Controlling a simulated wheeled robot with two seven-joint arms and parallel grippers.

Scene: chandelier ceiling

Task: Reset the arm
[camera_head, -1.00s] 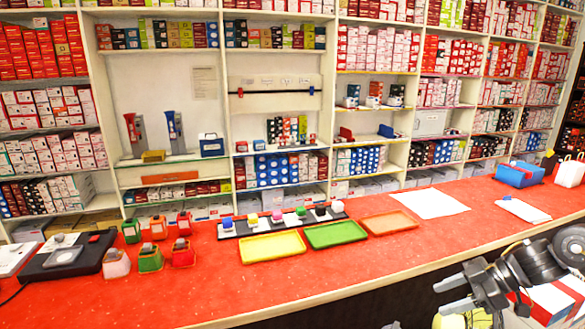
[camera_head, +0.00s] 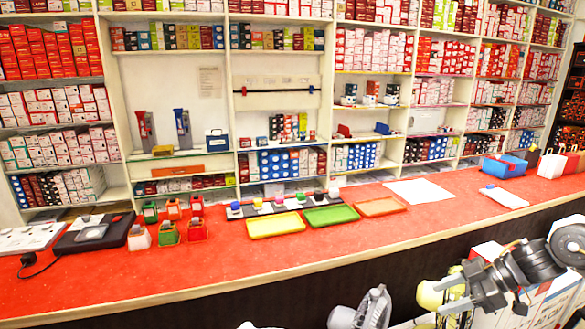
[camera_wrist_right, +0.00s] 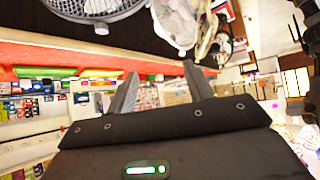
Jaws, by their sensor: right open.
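My right arm (camera_head: 535,260) comes in from the right edge of the head view. Its gripper (camera_head: 441,295) is open with nothing between the fingers, in front of the counter and below its red top. In the right wrist view the two fingers (camera_wrist_right: 160,88) stand apart and empty, with the shop shelves behind them. My left gripper is out of view.
The red counter (camera_head: 260,268) holds a yellow tray (camera_head: 276,226), a green tray (camera_head: 331,215), an orange tray (camera_head: 380,207) and small dispensers. A grey fan (camera_head: 372,308) and boxes (camera_head: 535,300) are low on the near side. Full shelves stand behind.

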